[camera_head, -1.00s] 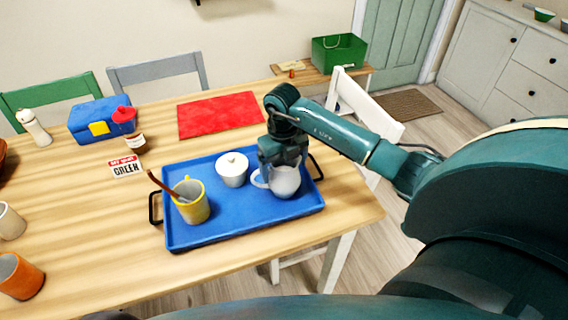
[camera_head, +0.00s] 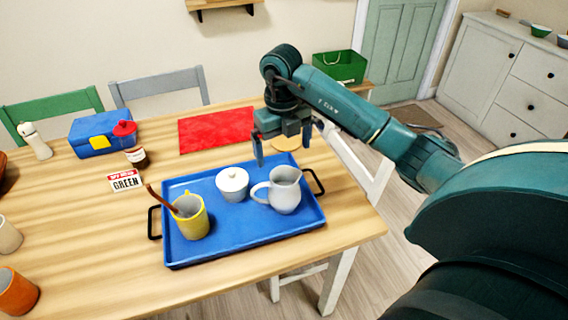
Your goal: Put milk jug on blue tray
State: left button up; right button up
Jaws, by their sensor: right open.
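The white milk jug (camera_head: 285,192) stands upright on the blue tray (camera_head: 230,238), at its right side, with its handle to the left. My left gripper is not in view.
A red mat (camera_head: 216,130) lies behind the tray. A white chair (camera_head: 350,155) stands at the table's right end. An orange cup (camera_head: 17,293) is front left.

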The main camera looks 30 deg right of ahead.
jog(key=s+a+f+n+g+y, duration=0.1)
jog(key=s+a+f+y, duration=0.15)
jog(key=a+y, duration=0.45)
jog(key=s+a+f+n+y, duration=0.2)
jog(key=s+a, duration=0.1)
jog(key=a, duration=0.8)
jog(key=s+a+r+m+t+y, duration=0.3)
jog(key=a+r+m+t+y, duration=0.45)
jog(key=a+y, duration=0.2)
jog(key=d+f+m+t+h, duration=0.8)
jog(key=m+t+h, duration=0.2)
jog(key=m, duration=1.1)
jog(key=s+d+f+m+g+h, duration=0.2)
jog(key=s+f+m+g+h, duration=0.2)
jog(key=s+f, duration=0.5)
notch_tip(320, 180, down, 4)
jog(key=shift+s+r+m+g, duration=0.1)
jog(key=shift+s+m+g, duration=0.25)
jog(key=shift+m+g, duration=0.65)
